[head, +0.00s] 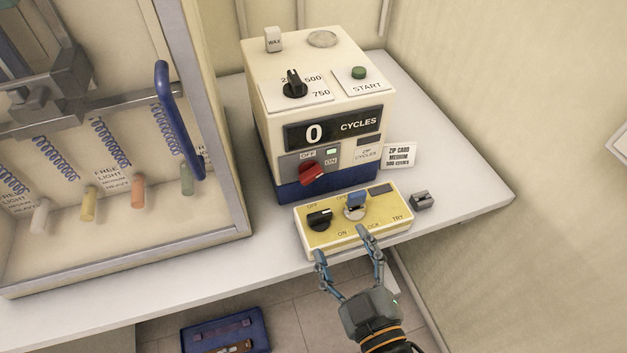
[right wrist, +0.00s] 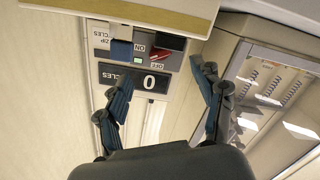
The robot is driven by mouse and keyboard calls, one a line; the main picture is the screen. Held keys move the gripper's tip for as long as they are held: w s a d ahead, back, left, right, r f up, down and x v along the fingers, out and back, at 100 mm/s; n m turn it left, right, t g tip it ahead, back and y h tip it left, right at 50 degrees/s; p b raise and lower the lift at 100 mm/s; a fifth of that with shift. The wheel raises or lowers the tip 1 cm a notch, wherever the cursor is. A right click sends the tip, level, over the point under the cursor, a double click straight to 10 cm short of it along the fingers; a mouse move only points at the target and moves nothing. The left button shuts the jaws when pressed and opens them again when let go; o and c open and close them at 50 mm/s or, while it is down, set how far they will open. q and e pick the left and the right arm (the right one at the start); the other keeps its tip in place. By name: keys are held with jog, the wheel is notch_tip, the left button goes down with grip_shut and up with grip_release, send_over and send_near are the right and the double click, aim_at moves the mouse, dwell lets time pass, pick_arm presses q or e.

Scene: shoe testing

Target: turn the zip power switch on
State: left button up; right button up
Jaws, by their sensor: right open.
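The zip cycle machine (head: 268,125) is a cream box with a blue base on the counter. Its red switch knob (head: 312,173) sits low on the front, below OFF and ON labels and near a lit green lamp (head: 331,151). I cannot tell its exact setting. The display (head: 334,129) reads 0. My right gripper (head: 341,243) is open and empty, in front of the yellow box, apart from the red knob. My left gripper is not in view.
The yellow control box (head: 333,237) with a black knob (head: 319,219) and a blue-topped lock (head: 356,203) stands between gripper and machine. A small grey block (head: 422,201) lies right of it. A cabinet with a blue handle (head: 180,120) stands left.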

aim_at(312, 178)
jog(key=shift+t+y, duration=0.3)
jog(key=shift+t, duration=0.1)
jog(key=p+x, duration=0.1)
jog(key=x, duration=0.3)
jog(key=r+p+x, duration=0.1)
jog(key=x, duration=0.4)
jog(key=r+p+x, duration=0.1)
jog(key=x, duration=0.3)
jog(key=shift+w+a, duration=0.15)
jog(key=shift+a, duration=0.25)
jog(key=shift+f, duration=0.1)
jog(key=c, duration=1.2)
